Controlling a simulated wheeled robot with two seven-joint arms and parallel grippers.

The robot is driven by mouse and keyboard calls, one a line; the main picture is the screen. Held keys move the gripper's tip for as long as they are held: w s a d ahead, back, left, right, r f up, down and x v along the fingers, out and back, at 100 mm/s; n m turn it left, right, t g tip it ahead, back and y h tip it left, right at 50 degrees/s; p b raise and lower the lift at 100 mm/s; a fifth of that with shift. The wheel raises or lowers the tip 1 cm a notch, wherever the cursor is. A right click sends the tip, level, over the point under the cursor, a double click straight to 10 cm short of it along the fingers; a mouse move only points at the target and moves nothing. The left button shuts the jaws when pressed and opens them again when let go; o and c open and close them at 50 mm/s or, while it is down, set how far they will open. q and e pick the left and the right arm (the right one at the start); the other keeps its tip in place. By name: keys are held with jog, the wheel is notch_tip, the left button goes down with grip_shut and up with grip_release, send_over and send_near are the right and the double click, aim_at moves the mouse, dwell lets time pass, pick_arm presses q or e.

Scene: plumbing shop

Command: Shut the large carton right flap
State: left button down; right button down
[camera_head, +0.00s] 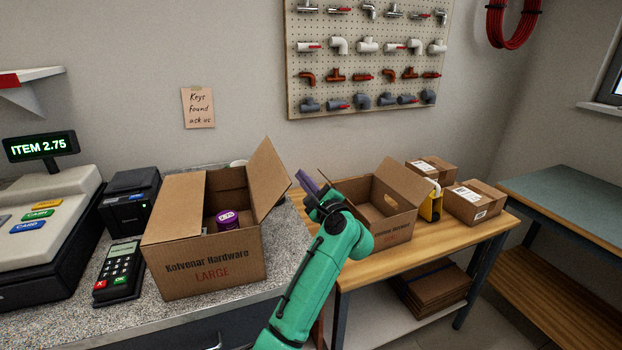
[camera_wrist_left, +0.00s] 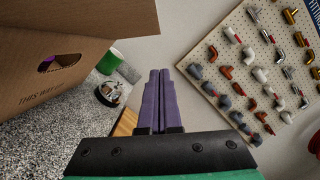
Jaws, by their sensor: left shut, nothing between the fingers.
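The large carton (camera_head: 205,262), printed "LARGE", stands on the speckled counter. Its right flap (camera_head: 268,178) stands up and leans outward to the right. Its left flap (camera_head: 175,212) lies folded inward over the left part of the opening. A purple-topped can (camera_head: 228,218) shows inside. My left gripper (camera_head: 306,181) is shut and empty, just right of the raised flap and apart from it. In the left wrist view its purple fingers (camera_wrist_left: 158,98) are together, the carton's side (camera_wrist_left: 42,75) with a hand hole is at left, and the flap (camera_wrist_left: 95,16) is above it. My right gripper is not in view.
A smaller open carton (camera_head: 385,205) stands on the wooden bench to the right, behind my arm. Closed boxes (camera_head: 474,203) stand beyond it. A card terminal (camera_head: 118,272) and a printer (camera_head: 130,200) stand left of the large carton. A pegboard (camera_head: 365,60) hangs behind.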

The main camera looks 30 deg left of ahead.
aim_at(264, 172)
pick_arm(q)
jog(key=a+r+p, duration=0.3)
jog(key=a+p, duration=0.1)
jog(key=a, duration=0.1)
jog(key=shift+s+a, duration=0.2)
jog(key=shift+s, duration=0.05)
jog(key=shift+w, duration=0.1)
